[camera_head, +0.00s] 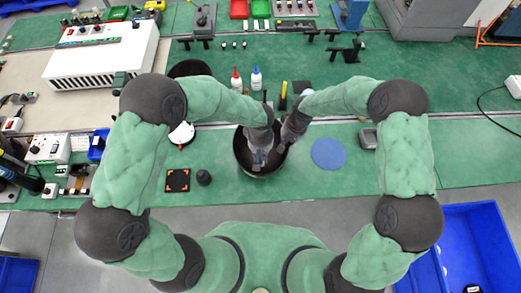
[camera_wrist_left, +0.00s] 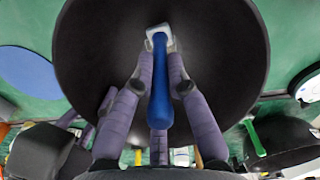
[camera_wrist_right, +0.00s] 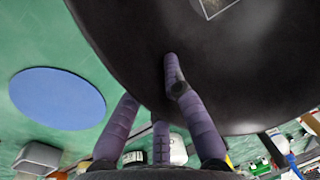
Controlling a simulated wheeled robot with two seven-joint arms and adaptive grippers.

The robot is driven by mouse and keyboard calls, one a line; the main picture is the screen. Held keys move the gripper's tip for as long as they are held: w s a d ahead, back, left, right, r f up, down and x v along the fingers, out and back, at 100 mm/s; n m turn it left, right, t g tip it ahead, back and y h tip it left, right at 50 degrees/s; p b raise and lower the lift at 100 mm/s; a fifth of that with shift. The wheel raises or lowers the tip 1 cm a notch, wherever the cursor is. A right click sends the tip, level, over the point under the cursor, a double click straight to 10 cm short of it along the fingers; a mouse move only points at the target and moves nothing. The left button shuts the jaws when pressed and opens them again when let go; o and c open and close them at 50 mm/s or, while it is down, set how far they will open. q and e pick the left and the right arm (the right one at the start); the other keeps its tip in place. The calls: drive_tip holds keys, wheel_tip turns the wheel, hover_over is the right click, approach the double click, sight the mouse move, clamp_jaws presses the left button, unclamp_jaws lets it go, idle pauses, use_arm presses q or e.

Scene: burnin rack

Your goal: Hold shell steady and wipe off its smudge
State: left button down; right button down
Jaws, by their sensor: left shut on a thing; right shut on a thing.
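The shell, a dark round bowl-like part (camera_head: 243,160), stands open side up on the green bench between my arms. It fills much of the left wrist view (camera_wrist_left: 95,50) and the right wrist view (camera_wrist_right: 120,30). My left gripper (camera_head: 262,150) is shut on a blue-handled tool (camera_wrist_left: 160,85) with a small pale head (camera_wrist_left: 158,36), over the shell's inside. My right gripper (camera_head: 287,143) is shut on the shell's rim, with one finger showing against the dark wall. A greyish square patch (camera_wrist_right: 212,7) shows inside the shell; I cannot tell whether it is the smudge.
A blue disc (camera_head: 328,153) lies right of the shell. Red-capped (camera_head: 236,80) and blue-capped (camera_head: 256,78) bottles stand behind. Another dark bowl (camera_head: 190,68) is at back left.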

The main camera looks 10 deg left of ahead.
use_arm(q)
drive_tip(key=shift+w+r, duration=0.1)
drive_tip(key=shift+r, duration=2.95)
